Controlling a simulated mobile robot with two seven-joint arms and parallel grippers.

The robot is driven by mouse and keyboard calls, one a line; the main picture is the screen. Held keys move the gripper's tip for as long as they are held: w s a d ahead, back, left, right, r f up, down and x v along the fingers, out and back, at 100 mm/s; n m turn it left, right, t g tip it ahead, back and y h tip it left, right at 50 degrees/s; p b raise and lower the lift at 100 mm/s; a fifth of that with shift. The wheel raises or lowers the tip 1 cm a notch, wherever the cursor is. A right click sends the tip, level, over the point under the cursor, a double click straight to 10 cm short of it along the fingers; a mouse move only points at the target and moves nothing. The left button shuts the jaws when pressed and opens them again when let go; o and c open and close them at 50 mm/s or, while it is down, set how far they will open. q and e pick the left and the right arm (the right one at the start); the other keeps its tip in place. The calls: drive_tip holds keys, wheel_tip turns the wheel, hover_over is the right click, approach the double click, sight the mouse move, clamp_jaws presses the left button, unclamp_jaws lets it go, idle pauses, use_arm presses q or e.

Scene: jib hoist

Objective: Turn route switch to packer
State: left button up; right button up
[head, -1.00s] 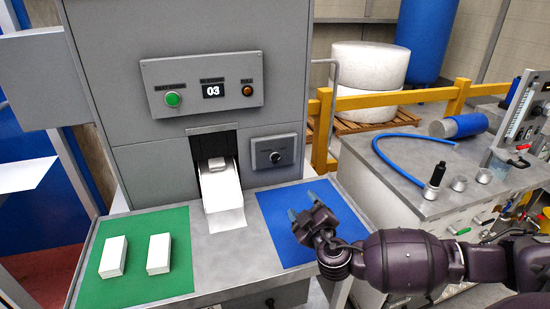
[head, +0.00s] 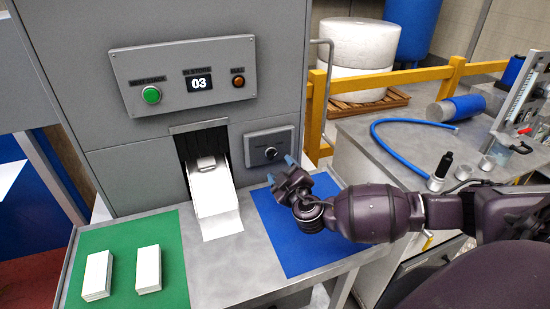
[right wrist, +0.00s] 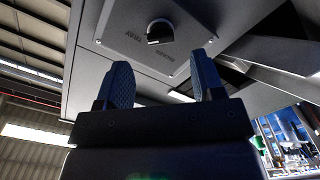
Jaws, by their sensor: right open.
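The route switch is a black knob (head: 271,153) on a small grey plate (head: 257,141) on the machine front. In the right wrist view the knob (right wrist: 160,31) is ahead of the fingers, with small lettering that seems to read TRAY and PACKER beside it. A pale mark shows on the knob, but I cannot tell surely which label it points to. My right gripper (head: 281,169) is open and empty, just below and in front of the knob. In the wrist view its two blue fingers (right wrist: 161,78) stand apart, not touching the knob. My left gripper is out of view.
A control panel (head: 186,81) with a green button, a display reading 03 and an orange button is above. A chute (head: 216,197) with white sheets is left of the plate. A blue mat (head: 290,238) and a green mat (head: 118,240) with two white stacks lie on the counter.

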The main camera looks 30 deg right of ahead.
sight(274, 157)
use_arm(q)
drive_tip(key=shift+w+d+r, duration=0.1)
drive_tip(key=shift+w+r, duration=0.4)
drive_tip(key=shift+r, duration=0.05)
use_arm(e)
drive_tip(key=shift+x, duration=2.9)
drive_tip(key=shift+c, duration=0.4)
drive_tip(key=c, duration=0.9)
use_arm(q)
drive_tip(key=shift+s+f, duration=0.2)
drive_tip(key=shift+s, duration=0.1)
use_arm(e)
drive_tip(key=shift+o, duration=0.2)
